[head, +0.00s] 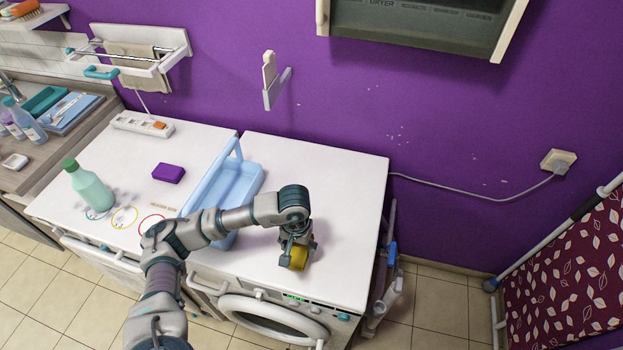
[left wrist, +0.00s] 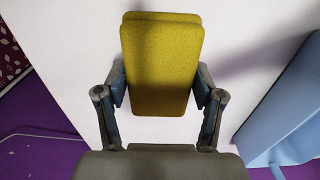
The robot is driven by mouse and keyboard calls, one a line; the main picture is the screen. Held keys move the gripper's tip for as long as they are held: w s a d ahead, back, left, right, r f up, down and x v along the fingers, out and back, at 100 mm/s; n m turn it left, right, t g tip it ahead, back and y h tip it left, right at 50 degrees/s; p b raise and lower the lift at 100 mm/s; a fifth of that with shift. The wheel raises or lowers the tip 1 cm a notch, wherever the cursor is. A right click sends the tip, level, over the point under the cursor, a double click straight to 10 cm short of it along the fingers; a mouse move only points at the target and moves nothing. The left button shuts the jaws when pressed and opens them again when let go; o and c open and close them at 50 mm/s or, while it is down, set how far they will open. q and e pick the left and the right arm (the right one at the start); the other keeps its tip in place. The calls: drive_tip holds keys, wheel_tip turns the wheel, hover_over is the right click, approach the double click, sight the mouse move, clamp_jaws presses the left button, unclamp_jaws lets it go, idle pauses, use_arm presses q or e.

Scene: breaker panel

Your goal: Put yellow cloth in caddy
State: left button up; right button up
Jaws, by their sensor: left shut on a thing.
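The yellow cloth (head: 298,258) is a thick folded block over the right part of the white machine top. My left gripper (head: 296,246) is shut on it from above. In the left wrist view the cloth (left wrist: 161,65) sits between the two fingers of the gripper (left wrist: 161,95), which press its sides. I cannot tell whether the cloth touches the top. The light blue caddy (head: 228,188), with an upright handle, stands to the left of the gripper, partly hidden by my left arm. The caddy's side also shows at the right of the left wrist view (left wrist: 285,115). My right gripper is not in view.
A purple sponge-like block (head: 168,173), a green bottle (head: 90,188) and coloured rings (head: 124,217) lie left of the caddy. A power strip (head: 142,125) is near the wall. The white top (head: 330,180) right of the caddy is clear.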

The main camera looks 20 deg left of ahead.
use_arm(q)
drive_tip(key=shift+s+a, duration=0.1)
drive_tip(key=shift+s, duration=0.1)
drive_tip(key=w+a, duration=0.2)
drive_tip(key=w, duration=0.2)
drive_tip(key=w+a+f, duration=0.1)
drive_tip(key=w+a, duration=0.1)
drive_tip(key=w, duration=0.3)
drive_tip(key=w+a, duration=0.2)
drive_tip(key=w, duration=0.2)
drive_tip(key=shift+w+a+f+p, duration=0.1)
drive_tip(key=shift+w+f+p, duration=0.15)
drive_tip(key=shift+w+p, duration=0.15)
wheel_tip(320, 180, down, 3)
drive_tip(key=shift+r, duration=0.1)
drive_tip(key=shift+f, duration=0.35)
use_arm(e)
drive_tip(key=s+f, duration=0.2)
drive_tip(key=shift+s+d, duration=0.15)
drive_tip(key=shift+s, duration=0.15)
use_arm(q)
drive_tip(key=shift+f, duration=0.15)
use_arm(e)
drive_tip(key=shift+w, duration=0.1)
use_arm(q)
drive_tip(key=o, duration=1)
drive_tip(key=shift+o, duration=0.3)
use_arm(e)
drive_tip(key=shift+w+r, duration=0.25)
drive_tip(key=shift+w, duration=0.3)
